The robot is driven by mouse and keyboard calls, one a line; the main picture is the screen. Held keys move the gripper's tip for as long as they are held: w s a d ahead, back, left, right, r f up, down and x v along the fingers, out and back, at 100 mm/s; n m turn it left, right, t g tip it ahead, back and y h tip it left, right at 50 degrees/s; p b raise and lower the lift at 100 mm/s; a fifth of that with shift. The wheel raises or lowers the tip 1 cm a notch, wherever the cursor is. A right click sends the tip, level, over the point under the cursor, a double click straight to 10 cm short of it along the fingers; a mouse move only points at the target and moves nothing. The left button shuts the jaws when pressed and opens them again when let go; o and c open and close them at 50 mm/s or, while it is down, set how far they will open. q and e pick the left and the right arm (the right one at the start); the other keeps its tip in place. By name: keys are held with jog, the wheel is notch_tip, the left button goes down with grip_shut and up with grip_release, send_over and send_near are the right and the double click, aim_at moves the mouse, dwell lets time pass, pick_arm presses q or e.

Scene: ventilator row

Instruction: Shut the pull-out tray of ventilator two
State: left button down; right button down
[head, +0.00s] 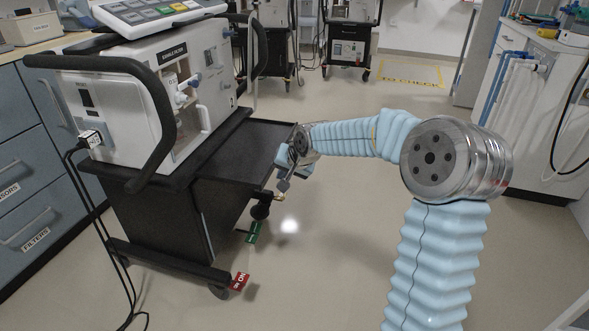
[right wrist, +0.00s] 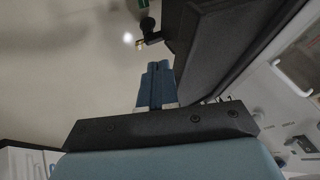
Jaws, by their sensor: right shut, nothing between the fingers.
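The nearest ventilator (head: 150,95), a white unit with black handles, stands on a dark cart at the left of the head view. I cannot read a number on it. Its black pull-out tray (head: 250,145) sticks out to the right, clear of the cart body. My right gripper (head: 283,184) is shut and empty at the tray's outer right end. I cannot tell whether it touches the tray. In the right wrist view the blue fingers (right wrist: 156,72) are together, beside a dark panel edge (right wrist: 215,45) that looks like the tray. My left gripper is not in view.
A red tag (head: 240,281) and a green tag (head: 254,232) are at the cart's base. Black cables hang at its left, near blue drawers (head: 30,170). More ventilator carts (head: 349,40) stand at the back. A white counter (head: 530,120) is at right. Floor between is clear.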

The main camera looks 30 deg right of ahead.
aim_at(208, 164)
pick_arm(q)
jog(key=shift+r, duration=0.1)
pick_arm(e)
jog(key=shift+w+a, duration=0.8)
jog(key=shift+a, duration=0.05)
